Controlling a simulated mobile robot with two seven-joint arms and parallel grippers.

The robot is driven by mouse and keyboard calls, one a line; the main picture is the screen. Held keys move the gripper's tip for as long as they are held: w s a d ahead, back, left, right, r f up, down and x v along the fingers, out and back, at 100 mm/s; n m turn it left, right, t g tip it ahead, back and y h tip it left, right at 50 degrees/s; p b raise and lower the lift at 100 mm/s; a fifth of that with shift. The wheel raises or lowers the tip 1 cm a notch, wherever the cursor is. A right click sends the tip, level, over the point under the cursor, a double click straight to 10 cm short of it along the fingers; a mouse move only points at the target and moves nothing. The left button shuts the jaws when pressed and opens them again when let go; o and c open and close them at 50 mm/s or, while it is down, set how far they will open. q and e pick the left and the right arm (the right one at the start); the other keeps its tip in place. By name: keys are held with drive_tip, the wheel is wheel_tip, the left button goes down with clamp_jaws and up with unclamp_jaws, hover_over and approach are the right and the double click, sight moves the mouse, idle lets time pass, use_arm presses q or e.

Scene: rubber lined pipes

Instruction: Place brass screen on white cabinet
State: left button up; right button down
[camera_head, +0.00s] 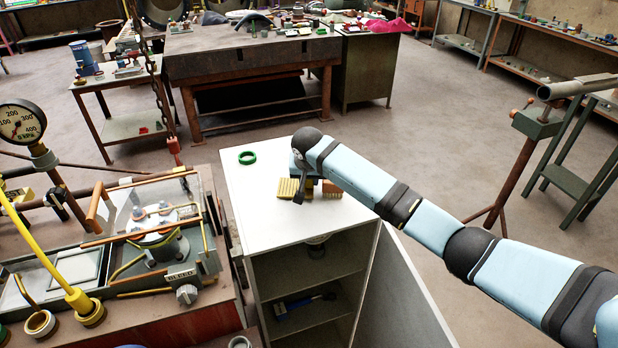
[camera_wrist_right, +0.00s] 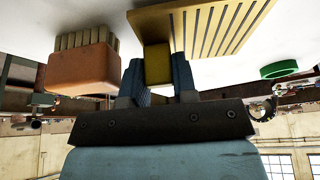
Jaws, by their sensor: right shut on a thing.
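The brass screen (camera_head: 286,189) is a yellow slatted plate with a block-like grip; it shows large at the top of the right wrist view (camera_wrist_right: 222,24). My right gripper (camera_wrist_right: 158,72) is shut on its yellow block, between two blue-grey fingers. In the head view my right gripper (camera_head: 306,188) is over the white cabinet top, partly hiding the screen. The white cabinet (camera_head: 262,218) stands in the middle with its door open. The screen is at or just above its top; I cannot tell whether it touches. My left gripper is not in view.
An orange-brown brush block (camera_wrist_right: 80,72) with bristles sits beside the screen on the cabinet top. A green ring (camera_head: 247,157) lies at the top's back left. The front of the top is clear. A cluttered bench with a gauge (camera_head: 22,122) stands at left.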

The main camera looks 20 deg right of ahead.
drive_tip(key=shift+f, duration=0.25)
drive_tip(key=c, duration=1.2)
unclamp_jaws()
drive_tip(key=shift+f, duration=0.15)
